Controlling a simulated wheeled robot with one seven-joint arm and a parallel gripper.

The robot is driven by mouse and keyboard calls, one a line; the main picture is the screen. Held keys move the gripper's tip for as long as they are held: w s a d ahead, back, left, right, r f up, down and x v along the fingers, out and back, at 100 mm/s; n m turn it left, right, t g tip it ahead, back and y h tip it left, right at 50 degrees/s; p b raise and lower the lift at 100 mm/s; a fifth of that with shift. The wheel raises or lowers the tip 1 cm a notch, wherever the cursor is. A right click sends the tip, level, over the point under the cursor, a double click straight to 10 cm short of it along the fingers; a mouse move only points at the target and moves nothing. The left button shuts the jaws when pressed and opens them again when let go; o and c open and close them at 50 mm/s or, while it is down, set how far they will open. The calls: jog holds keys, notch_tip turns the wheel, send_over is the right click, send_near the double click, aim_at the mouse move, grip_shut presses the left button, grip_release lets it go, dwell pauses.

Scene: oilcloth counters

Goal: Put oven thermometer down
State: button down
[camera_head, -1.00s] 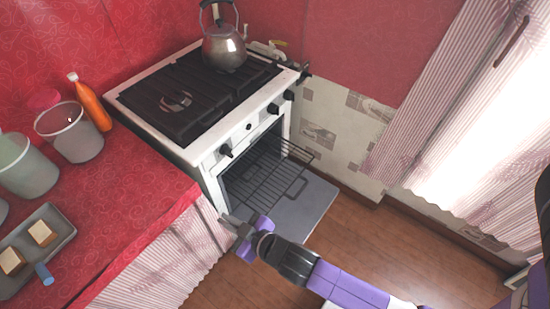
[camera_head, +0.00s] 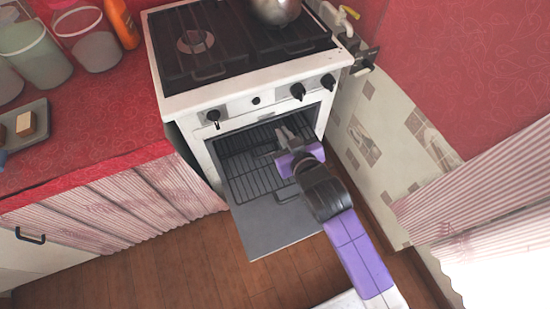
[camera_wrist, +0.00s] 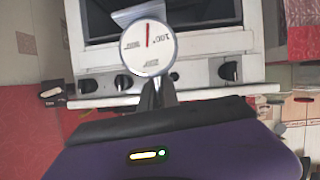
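The oven thermometer (camera_wrist: 147,48) has a round white dial with a red needle and a grey rim. In the wrist view it sits at the fingertips of my gripper (camera_wrist: 155,92), which is shut on it. In the head view my gripper (camera_head: 284,133) is at the open oven (camera_head: 228,145), over the wire rack (camera_head: 250,178). The thermometer is too small or hidden to make out there.
The oven door (camera_head: 265,230) is folded down, below the rack. The front panel with knobs (camera_head: 298,91) lies just above the opening. A kettle (camera_head: 275,8) stands on the stove. The red counter (camera_head: 95,125) at left holds buckets, an orange bottle (camera_head: 122,22) and a tray (camera_head: 38,112).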

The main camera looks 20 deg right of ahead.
jog(key=w+r+b, duration=0.2)
jog(key=w+b, duration=0.6)
jog(key=b, duration=0.7)
jog(key=shift+m+y, duration=0.4)
jog(key=f+b, duration=0.2)
jog(key=f, duration=0.4)
jog(key=f+b, duration=0.2)
jog(key=f, duration=0.5)
jog(key=f+b, duration=0.2)
jog(key=f, duration=0.5)
jog(key=shift+w+d, duration=0.1)
jog(key=shift+d, duration=0.25)
jog(key=shift+f, duration=0.15)
jog(key=c, duration=1.6)
grip_release()
